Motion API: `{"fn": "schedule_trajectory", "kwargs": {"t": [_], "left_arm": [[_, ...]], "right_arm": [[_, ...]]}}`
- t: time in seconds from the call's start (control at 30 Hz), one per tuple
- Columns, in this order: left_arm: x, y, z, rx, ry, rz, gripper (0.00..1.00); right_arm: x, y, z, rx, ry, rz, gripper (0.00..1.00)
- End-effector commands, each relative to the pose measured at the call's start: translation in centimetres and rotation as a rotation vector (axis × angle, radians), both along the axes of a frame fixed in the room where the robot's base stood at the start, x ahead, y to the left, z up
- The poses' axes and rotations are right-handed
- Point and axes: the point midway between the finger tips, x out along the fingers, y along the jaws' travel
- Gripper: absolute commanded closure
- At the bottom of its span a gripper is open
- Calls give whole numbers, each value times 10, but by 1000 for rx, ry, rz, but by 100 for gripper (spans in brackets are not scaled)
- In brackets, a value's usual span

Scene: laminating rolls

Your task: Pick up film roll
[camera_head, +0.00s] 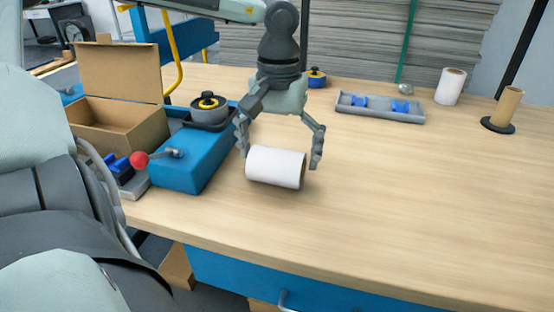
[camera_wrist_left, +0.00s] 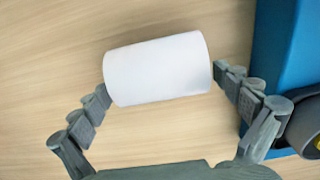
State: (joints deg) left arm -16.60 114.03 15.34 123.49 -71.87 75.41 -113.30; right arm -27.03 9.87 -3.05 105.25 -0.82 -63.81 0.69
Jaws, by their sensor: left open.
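A white film roll (camera_head: 270,168) lies on its side on the wooden table, right of a blue machine. Its end with a brown core faces right in the head view. My left gripper (camera_head: 279,158) points down over it, open, with one finger at each end of the roll. In the left wrist view the film roll (camera_wrist_left: 158,68) lies between the spread fingers of the left gripper (camera_wrist_left: 161,83). The fingertips are close to its ends; I cannot tell whether they touch. My right gripper is not in view.
The blue machine (camera_head: 190,158) with a red-knobbed lever (camera_head: 139,160) stands close left of the roll. An open cardboard box (camera_head: 125,125) is behind it. A grey tray (camera_head: 380,108), a standing white roll (camera_head: 449,88) and a brown core on a stand (camera_head: 506,106) are farther back. The right front tabletop is clear.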

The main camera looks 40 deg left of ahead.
Motion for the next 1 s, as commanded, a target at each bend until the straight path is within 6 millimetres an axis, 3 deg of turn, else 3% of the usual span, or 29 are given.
{"fn": "schedule_trajectory", "kwargs": {"t": [0.07,0.43,0.77,1.0], "left_arm": [[0,0,0,0,0,0,3],[0,0,1,0,0,0,48],[1,0,4,0,-2,0,50],[1,0,30,1,-6,1,50]], "right_arm": [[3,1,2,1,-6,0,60],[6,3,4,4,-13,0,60],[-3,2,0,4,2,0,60],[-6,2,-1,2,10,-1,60]]}}
